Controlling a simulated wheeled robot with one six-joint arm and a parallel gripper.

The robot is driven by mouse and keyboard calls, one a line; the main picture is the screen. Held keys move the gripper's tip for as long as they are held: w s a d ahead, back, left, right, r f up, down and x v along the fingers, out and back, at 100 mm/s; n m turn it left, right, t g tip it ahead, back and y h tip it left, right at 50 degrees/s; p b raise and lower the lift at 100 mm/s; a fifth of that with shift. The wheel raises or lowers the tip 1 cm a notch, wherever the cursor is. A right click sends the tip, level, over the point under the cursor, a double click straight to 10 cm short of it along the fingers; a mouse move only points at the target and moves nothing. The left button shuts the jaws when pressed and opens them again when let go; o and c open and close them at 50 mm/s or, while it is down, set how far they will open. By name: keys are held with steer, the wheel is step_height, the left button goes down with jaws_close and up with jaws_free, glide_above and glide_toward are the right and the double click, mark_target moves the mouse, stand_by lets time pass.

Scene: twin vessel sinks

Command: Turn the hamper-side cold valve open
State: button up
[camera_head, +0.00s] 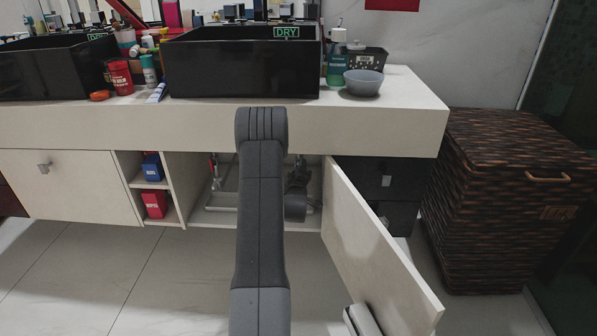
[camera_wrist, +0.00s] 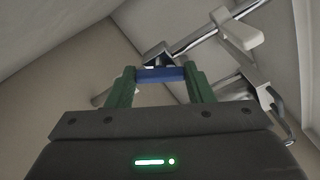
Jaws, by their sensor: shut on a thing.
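In the wrist view, my gripper (camera_wrist: 160,78) has green fingers closed on the two ends of a short blue valve handle (camera_wrist: 160,75). The handle lies level across the picture, in front of a chrome pipe (camera_wrist: 200,35). In the head view, my arm reaches into the open cabinet under the right sink, and the gripper and blue handle are hidden. The brown woven hamper (camera_head: 505,200) stands to the right of the cabinet. A small red fitting (camera_head: 213,165) shows on the left inside the cabinet.
The open cabinet door (camera_head: 375,240) swings out to the right of my arm. In the wrist view, a white part (camera_wrist: 240,32) and a curved metal bar (camera_wrist: 278,110) lie right of the gripper. The floor on the left (camera_head: 60,285) is clear.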

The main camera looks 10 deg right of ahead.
steer(key=o, duration=1)
steer(key=p+v, duration=0.3)
steer(key=v, duration=1.1)
steer(key=shift+w, duration=0.1)
